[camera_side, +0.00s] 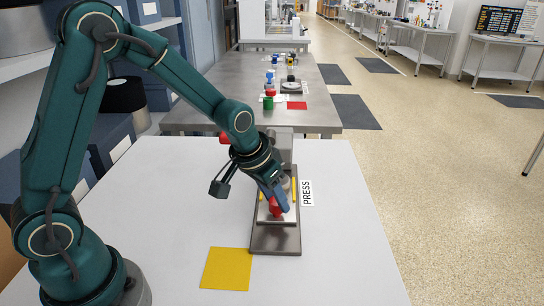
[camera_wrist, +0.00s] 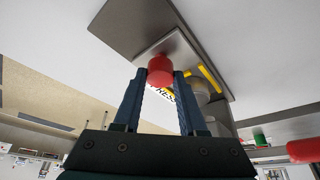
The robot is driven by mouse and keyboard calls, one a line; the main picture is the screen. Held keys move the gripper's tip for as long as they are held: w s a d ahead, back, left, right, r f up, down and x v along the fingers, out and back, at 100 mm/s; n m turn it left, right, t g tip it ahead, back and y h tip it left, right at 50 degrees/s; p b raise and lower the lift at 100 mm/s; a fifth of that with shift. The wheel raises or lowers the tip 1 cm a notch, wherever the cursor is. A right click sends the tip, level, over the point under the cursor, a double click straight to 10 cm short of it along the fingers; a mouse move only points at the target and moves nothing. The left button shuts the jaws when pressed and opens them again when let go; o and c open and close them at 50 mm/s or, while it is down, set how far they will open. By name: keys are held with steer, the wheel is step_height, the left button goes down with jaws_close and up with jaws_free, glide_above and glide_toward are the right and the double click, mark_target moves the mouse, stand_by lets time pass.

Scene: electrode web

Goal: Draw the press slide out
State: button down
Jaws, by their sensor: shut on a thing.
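The press stands on the white table with a dark grey base plate (camera_side: 275,239) and a steel slide plate (camera_side: 289,217) with yellow rails. A red knob (camera_side: 274,207) sits at the front of the slide. My gripper (camera_side: 277,200) reaches down to it from the upper left. In the wrist view, the blue fingers of my gripper (camera_wrist: 160,82) are on either side of the red knob (camera_wrist: 160,70) and shut on it. The slide plate (camera_wrist: 170,45) shows behind the knob. The press's rear part is partly hidden by my wrist.
A white PRESS label (camera_side: 307,192) lies right of the press. A yellow square (camera_side: 226,268) lies on the white table (camera_side: 335,265) in front, left of the base plate. A steel bench (camera_side: 315,113) behind carries small coloured items. The table in front of the press is clear.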

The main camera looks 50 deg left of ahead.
steer(key=s+d, duration=0.4)
steer(key=shift+s+d, duration=0.1)
steer(key=shift+s, duration=0.05)
steer(key=shift+c, duration=2.3)
jaws_free()
steer(key=shift+r, duration=0.3)
steer(key=shift+v, duration=2.25)
steer(key=shift+s, duration=0.1)
step_height(320, 180, up, 8)
